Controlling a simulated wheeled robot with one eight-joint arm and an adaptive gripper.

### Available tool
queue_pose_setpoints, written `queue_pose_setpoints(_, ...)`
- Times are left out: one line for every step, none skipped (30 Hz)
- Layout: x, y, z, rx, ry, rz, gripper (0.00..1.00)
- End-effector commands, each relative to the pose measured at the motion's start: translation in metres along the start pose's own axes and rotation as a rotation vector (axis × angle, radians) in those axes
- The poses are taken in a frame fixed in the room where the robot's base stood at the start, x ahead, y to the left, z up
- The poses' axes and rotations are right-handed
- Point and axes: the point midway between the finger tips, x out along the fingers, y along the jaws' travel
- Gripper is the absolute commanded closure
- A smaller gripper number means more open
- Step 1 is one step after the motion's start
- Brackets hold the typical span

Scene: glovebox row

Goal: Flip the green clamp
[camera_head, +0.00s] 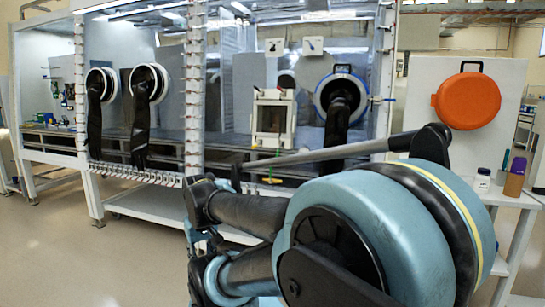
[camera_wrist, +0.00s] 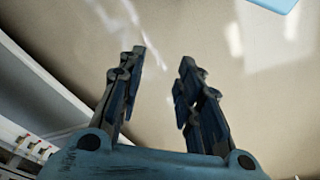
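In the head view a small white-framed door (camera_head: 291,112) with a dark window sits in the front of the glovebox. Small yellow-green and red fittings (camera_head: 272,180) show just below it, too small to tell clearly; I cannot make out for certain which one is the green clamp or how it is turned. My gripper (camera_wrist: 160,65) shows in the wrist view with its two dark fingers spread apart and nothing between them. It points at bare floor, with no clamp in the wrist view. In the head view my arm covers the lower middle, and I cannot make out the gripper there.
The long glovebox (camera_head: 225,140) fills the back, with black gloves (camera_head: 140,120) hanging from round ports. An orange round cover (camera_head: 468,101) is on a white panel at right. A white side table (camera_head: 510,197) holds a white jar (camera_head: 482,181) and a brown container (camera_head: 515,177). The floor (camera_head: 60,240) at left is clear.

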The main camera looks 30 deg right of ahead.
Motion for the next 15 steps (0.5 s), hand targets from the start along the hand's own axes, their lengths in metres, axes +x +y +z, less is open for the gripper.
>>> queue_pose_setpoints(0.0, 0.0, 0.0, 0.0, 0.0, 0.0, 0.68)
queue_pose_setpoints(0.0, 0.0, 0.0, 0.0, 0.0, 0.0, 0.68)
queue_pose_setpoints(0.0, 0.0, 0.0, 0.0, 0.0, 0.0, 0.68)
queue_pose_setpoints(0.0, 0.0, 0.0, 0.0, 0.0, 0.0, 0.68)
queue_pose_setpoints(0.0, 0.0, 0.0, 0.0, 0.0, 0.0, 0.68)
queue_pose_setpoints(0.0, 0.0, 0.0, 0.0, 0.0, 0.0, 0.68)
queue_pose_setpoints(0.0, 0.0, 0.0, 0.0, 0.0, 0.0, 0.68)
queue_pose_setpoints(0.0, 0.0, 0.0, 0.0, 0.0, 0.0, 0.68)
queue_pose_setpoints(-0.002, 0.0, 0.002, 0.002, 0.004, 0.002, 0.68)
queue_pose_setpoints(-0.005, 0.001, 0.005, 0.005, 0.012, 0.005, 0.68)
queue_pose_setpoints(-0.006, 0.003, 0.005, 0.01, 0.016, 0.01, 0.68)
queue_pose_setpoints(-0.007, 0.006, 0.002, 0.021, 0.023, 0.022, 0.68)
queue_pose_setpoints(-0.007, 0.01, -0.002, 0.033, 0.029, 0.035, 0.68)
queue_pose_setpoints(-0.008, 0.014, -0.007, 0.047, 0.037, 0.05, 0.68)
queue_pose_setpoints(-0.009, 0.02, -0.014, 0.073, 0.049, 0.076, 0.68)
